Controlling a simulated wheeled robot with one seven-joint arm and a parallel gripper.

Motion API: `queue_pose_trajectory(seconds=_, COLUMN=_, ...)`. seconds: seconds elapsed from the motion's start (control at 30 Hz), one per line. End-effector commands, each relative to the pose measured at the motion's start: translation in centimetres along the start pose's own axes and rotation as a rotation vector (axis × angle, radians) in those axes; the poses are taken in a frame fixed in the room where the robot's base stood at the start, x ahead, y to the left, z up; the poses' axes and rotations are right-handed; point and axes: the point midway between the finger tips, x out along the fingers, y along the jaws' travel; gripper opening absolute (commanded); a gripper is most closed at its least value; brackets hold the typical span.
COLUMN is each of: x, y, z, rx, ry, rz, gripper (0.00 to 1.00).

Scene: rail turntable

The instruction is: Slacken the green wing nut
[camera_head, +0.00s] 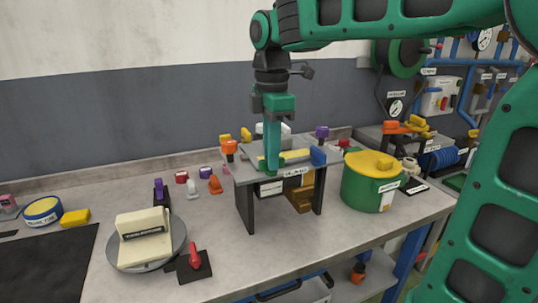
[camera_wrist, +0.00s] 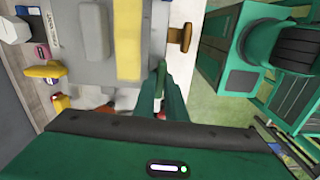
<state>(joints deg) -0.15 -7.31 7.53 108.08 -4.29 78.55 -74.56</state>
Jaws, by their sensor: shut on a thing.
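A raised grey plate (camera_head: 248,175) on dark legs stands on the bench, with coloured knobs around its edge and a pale yellow bar (camera_head: 296,155) on top. My gripper (camera_head: 271,170) points straight down at the plate's front edge, left of the label. It is shut on the green wing nut (camera_head: 262,165), which is mostly hidden by the similarly coloured fingers. In the wrist view, the fingers (camera_wrist: 163,98) close around a small green shape beside the end of the yellow bar (camera_wrist: 128,45). The wing's exact angle cannot be told.
A green pot (camera_head: 360,190) with a yellow lid stands right. A round turntable (camera_head: 130,262) stands front left. Bare bench lies in front.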

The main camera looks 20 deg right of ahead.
Motion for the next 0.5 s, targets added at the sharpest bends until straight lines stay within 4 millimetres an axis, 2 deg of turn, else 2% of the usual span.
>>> queue_pose_trajectory(seconds=0.17, x=-0.19, y=0.33, z=0.2, rx=0.009, ry=0.002, rz=0.01, gripper=0.0)
queue_pose_trajectory(seconds=0.2, x=-0.19, y=0.33, z=0.2, rx=0.009, ry=0.002, rz=0.01, gripper=0.18)
queue_pose_trajectory(seconds=0.27, x=-0.16, y=0.28, z=0.18, rx=0.008, ry=0.002, rz=0.008, gripper=0.3)
queue_pose_trajectory(seconds=0.5, x=-0.1, y=0.15, z=0.07, rx=0.005, ry=0.001, rz=0.005, gripper=0.3)
